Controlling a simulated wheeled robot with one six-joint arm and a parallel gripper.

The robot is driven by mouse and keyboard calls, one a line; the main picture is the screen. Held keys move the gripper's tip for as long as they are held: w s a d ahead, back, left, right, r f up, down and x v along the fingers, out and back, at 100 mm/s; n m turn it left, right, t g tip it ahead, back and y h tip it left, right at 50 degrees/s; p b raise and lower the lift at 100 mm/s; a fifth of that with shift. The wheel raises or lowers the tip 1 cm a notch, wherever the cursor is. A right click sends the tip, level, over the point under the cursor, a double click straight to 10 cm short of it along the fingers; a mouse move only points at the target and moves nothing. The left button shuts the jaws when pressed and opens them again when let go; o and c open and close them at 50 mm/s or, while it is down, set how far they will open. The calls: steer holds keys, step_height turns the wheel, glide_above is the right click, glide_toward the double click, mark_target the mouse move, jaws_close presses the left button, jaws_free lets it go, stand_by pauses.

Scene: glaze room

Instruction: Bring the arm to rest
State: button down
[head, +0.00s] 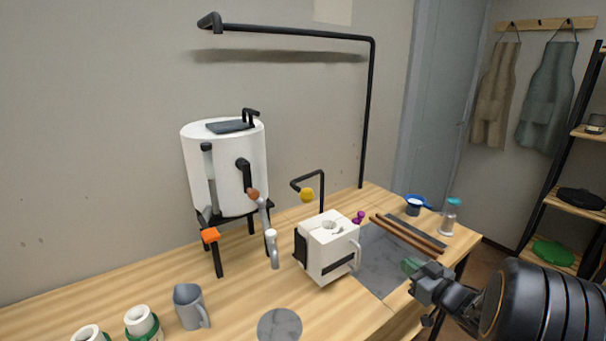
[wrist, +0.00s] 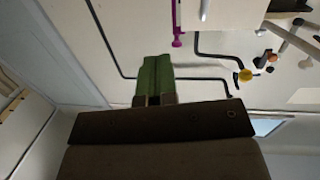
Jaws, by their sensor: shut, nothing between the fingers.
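My arm comes in from the lower right of the head view. My gripper (head: 409,266) has green fingertips pointing left, over the right end of the wooden bench (head: 255,283) and near the grey slab. In the wrist view my gripper (wrist: 155,76) shows its green fingers together, with nothing between them. The white box-shaped machine with a handle (head: 333,245) stands just left of the fingertips in the head view, apart from them. I cannot tell the exact height of the fingers above the bench.
A white tank (head: 229,170) stands on black legs behind. A grey jug (head: 188,307) and white cups with green bands (head: 141,322) are at front left. Brown rods (head: 408,234), a blue-rimmed cup (head: 414,205) and a shaker (head: 450,217) lie beyond my gripper. A shelf (head: 583,200) stands right.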

steer(key=s+d+f+m+g+h, duration=0.1)
steer(key=d+f+m+g+h, duration=0.25)
steer(key=d+f+h, duration=0.4)
steer(key=s+a+r+m+g+h+p, duration=0.1)
steer(key=s+r+m+g+h+p, duration=0.2)
steer(key=s+g, duration=0.35)
steer(key=s+a+r+y+p, duration=0.1)
steer(key=s+a+r, duration=0.2)
steer(key=a, duration=0.4)
steer(key=s+a+r+n+g+y+p, duration=0.1)
steer(key=s+a+r, duration=0.2)
steer(key=a, duration=0.4)
steer(key=s+a+r+g+y+p, duration=0.1)
steer(key=s+a+r+y, duration=0.1)
steer(key=a+r, duration=0.3)
steer(key=s+a, duration=0.1)
steer(key=a, duration=0.2)
steer(key=shift+s+n+p, duration=0.35)
steer(key=shift+s, duration=0.05)
